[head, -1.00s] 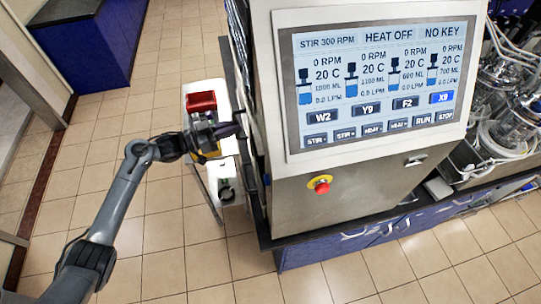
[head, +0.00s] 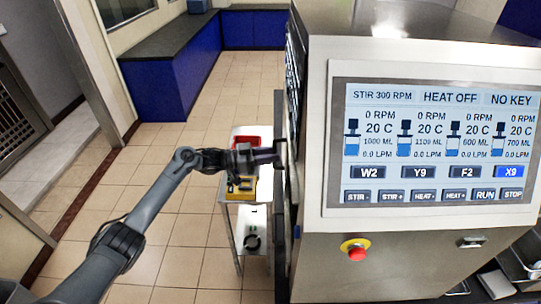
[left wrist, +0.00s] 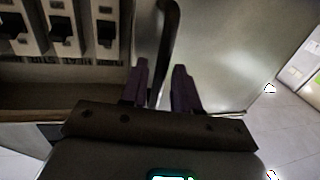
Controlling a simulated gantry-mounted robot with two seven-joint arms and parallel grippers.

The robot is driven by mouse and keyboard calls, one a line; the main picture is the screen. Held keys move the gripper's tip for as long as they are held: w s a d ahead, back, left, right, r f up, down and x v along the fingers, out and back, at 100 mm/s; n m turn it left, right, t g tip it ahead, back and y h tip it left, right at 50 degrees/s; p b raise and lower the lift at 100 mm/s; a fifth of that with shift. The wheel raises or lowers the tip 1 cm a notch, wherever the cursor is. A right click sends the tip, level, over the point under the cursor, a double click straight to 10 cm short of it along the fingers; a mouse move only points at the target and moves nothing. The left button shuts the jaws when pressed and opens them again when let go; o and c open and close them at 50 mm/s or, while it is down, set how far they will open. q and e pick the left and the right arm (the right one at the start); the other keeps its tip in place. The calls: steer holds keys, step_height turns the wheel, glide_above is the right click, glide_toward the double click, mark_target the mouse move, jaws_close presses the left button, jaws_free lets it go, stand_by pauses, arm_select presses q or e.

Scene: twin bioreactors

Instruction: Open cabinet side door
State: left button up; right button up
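The control cabinet (head: 400,265) stands at the right of the head view, its side facing left and seen almost edge-on. My left gripper (head: 274,155) is beside that side. In the left wrist view a metal door panel (left wrist: 225,55) is at the right, and an interior with breaker-like switches (left wrist: 62,30) shows at the left. A dark curved handle (left wrist: 167,30) runs down between the two purple fingers of my left gripper (left wrist: 160,68). The fingers are apart, with gaps to the handle; contact is not clear. My right gripper is not in view.
A small white trolley (head: 232,212) with a red bin (head: 245,142) and a yellow item (head: 241,190) stands behind and below my left gripper. A red stop button (head: 355,249) is on the cabinet front. Tiled floor (head: 190,235) is open to the left.

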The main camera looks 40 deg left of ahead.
arm_select(q)
steer(key=shift+o, duration=0.6)
steer(key=v, duration=1.1)
steer(key=shift+b, duration=0.45)
